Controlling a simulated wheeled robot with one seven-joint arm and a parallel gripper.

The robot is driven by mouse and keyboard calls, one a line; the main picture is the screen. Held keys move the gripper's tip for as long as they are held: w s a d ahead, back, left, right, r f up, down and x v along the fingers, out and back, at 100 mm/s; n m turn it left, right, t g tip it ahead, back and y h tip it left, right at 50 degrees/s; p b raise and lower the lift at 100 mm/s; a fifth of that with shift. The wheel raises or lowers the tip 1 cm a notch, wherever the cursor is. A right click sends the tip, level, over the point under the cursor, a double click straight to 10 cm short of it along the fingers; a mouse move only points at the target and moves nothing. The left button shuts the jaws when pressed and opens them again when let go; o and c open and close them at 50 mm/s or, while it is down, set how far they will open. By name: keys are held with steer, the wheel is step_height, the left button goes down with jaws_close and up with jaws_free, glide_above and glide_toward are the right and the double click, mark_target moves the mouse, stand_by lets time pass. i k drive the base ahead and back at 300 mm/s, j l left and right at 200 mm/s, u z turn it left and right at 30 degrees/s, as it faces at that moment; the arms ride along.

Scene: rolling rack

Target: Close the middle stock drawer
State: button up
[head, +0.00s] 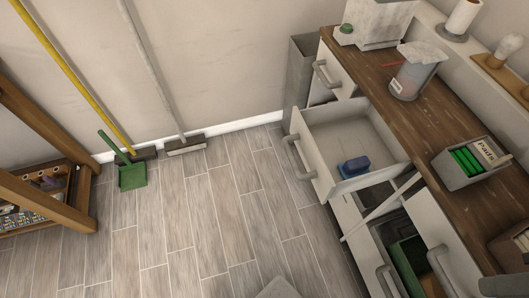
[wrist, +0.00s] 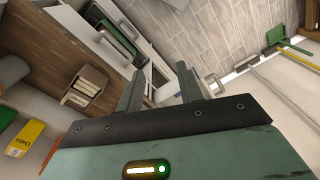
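The white drawer in the middle of the counter front (head: 303,172) is pulled well out in the head view. It has a grey bar handle (head: 297,158) and holds a blue block-like item (head: 353,167). My gripper (wrist: 158,76) shows in the wrist view with its two fingers apart and nothing visible between them. The counter and its open drawers lie behind and to the left of the fingers there. My gripper does not show in the head view. I cannot tell whether it touches the drawer.
Another open compartment with a green item (head: 409,262) is nearer on the right. A wooden worktop (head: 400,118) carries a labelled grey bin (head: 455,178) and a pitcher (head: 413,75). Brooms and a green dustpan (head: 133,177) are by the wall.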

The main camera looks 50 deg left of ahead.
mark_target(325, 137)
steer(key=u, duration=1.35)
